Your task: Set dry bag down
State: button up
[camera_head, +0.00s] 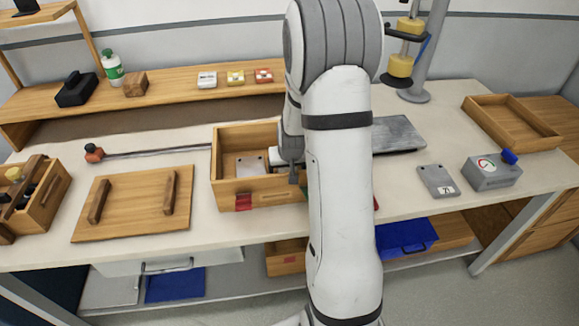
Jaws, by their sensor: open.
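I cannot pick out a dry bag with certainty in this view. An open wooden box (225,190) stands at the middle of the table, with a grey plate (250,166) inside it. My gripper (287,168) is at the right part of this box, low over its inside. A dark finger shows near the front wall. My jaws are open, but my white arm hides much of the gripper and the box's right end. Whether anything lies between or under the jaws is hidden.
A wooden lid (135,203) with two handles lies left of the box, beside a tool caddy (40,197). A long rod (150,152) lies behind. Right are a grey plate (437,181), a grey block (492,172) with a blue knob and a wooden tray (510,122).

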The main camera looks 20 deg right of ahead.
jog(key=shift+s+r, duration=0.1)
jog(key=shift+r, duration=0.35)
jog(key=v, duration=1.1)
jog(key=s+a+r+n, duration=0.1)
jog(key=s+a+r, duration=0.1)
jog(key=s+a, duration=0.2)
jog(key=s+a+r+n+g, duration=0.1)
jog(key=s+a+r, duration=0.2)
jog(key=s, duration=0.6)
jog(key=s+a+r+n+y, duration=0.1)
jog(key=s+a+r, duration=0.1)
jog(key=s+a, duration=0.4)
jog(key=shift+s+r+g, duration=0.3)
jog(key=shift+s+r, duration=0.1)
jog(key=shift+s, duration=0.2)
